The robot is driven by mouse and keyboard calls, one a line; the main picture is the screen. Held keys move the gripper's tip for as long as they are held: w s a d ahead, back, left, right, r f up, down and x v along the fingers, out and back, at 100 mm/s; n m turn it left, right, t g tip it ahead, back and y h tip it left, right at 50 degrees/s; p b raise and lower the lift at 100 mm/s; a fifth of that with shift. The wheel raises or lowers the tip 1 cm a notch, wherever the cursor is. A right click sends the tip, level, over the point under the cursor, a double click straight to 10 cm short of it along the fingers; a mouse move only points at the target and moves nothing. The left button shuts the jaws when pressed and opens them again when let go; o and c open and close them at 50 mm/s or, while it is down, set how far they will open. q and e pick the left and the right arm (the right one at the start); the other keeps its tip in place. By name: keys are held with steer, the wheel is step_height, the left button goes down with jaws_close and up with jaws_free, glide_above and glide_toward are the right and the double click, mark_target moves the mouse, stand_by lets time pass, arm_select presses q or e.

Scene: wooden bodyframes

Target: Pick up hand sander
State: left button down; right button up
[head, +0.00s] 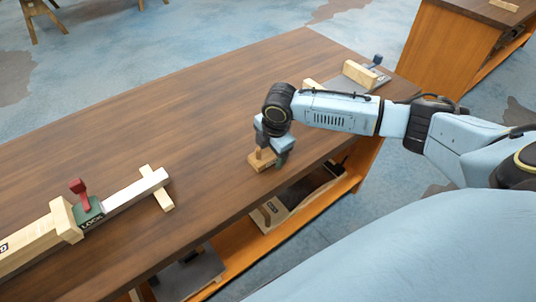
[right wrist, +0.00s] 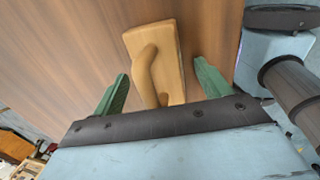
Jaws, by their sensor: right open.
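The hand sander (head: 260,161) is a small light-wood block with an upright handle, lying on the brown workbench (head: 190,110) near its front edge. In the right wrist view the hand sander (right wrist: 156,62) shows its flat base and curved handle. My right gripper (head: 270,156) is over it, pointing down. Its green fingers (right wrist: 160,88) are open on either side of the handle, with gaps and no clear contact. The gripper hides part of the hand sander in the head view. My left gripper is not in view.
A wooden bodyframe with a red-handled clamp (head: 82,198) lies at the left of the bench. A grey plate with wooden blocks (head: 360,75) is at the far right end. A lower shelf (head: 236,262) holds more items. The bench middle is clear.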

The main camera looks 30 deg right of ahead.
steer(key=shift+c, duration=0.3)
steer(key=shift+r, duration=0.1)
steer(key=c, duration=1)
steer(key=shift+c, duration=0.2)
step_height(320, 180, up, 10)
steer(key=shift+p, duration=0.9)
